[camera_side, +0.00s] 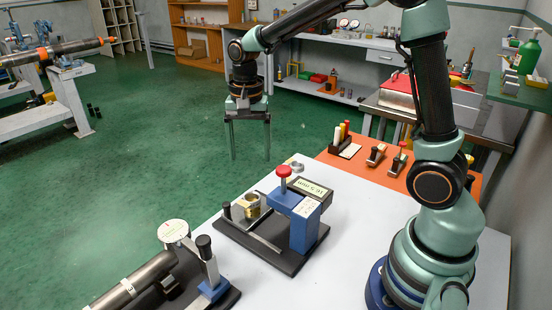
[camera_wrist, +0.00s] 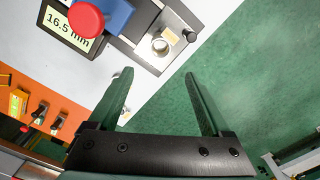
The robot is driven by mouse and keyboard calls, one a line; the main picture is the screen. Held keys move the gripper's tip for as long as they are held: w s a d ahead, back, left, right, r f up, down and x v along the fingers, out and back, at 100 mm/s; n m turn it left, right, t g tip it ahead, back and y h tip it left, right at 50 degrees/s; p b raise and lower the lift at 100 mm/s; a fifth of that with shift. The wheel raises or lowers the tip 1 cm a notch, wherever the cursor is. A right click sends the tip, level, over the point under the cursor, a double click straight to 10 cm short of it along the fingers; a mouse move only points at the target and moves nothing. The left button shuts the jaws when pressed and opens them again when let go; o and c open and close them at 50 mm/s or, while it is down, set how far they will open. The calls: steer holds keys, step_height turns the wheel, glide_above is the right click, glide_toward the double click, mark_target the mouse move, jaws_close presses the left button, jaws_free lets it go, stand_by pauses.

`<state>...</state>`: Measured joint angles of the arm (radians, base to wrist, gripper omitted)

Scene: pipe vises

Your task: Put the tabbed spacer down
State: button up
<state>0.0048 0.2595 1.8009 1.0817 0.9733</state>
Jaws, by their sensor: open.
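My gripper (camera_side: 249,156) is open and empty, pointing down, past the white table's far edge over the green floor. Its two fingers also show in the wrist view (camera_wrist: 160,82) with nothing between them. A small silver ring (camera_side: 293,165) lies on the white table near its far edge; in the wrist view it is mostly behind the left finger. A gold-and-silver ring-like piece with a tan tab or label (camera_side: 252,203) stands on the blue vise's black base, also in the wrist view (camera_wrist: 160,45). I cannot tell for sure which is the tabbed spacer.
The blue vise (camera_side: 300,222) has a red knob and a display reading 16.5 mm (camera_wrist: 66,23). A second fixture (camera_side: 205,265) holds a grey pipe at the front. An orange mat (camera_side: 345,172) carries small holders. The white table (camera_side: 350,255) is clear right of the vise.

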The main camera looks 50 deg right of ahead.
steer(key=s+r+n+t, duration=0.1)
steer(key=s+r+n, duration=0.1)
steer(key=s+n, duration=0.1)
steer(key=s+r+n+t, duration=0.2)
steer(key=s+r+n, duration=0.1)
steer(key=s, duration=0.1)
steer(key=s+r+n+t, duration=0.2)
steer(key=s+r+n, duration=0.1)
steer(key=s+n, duration=0.1)
steer(key=shift+s+a, duration=0.1)
steer(key=shift+s+f+n+t, duration=0.15)
steer(key=shift+s+n+t, duration=0.15)
steer(key=shift+s+n, duration=0.25)
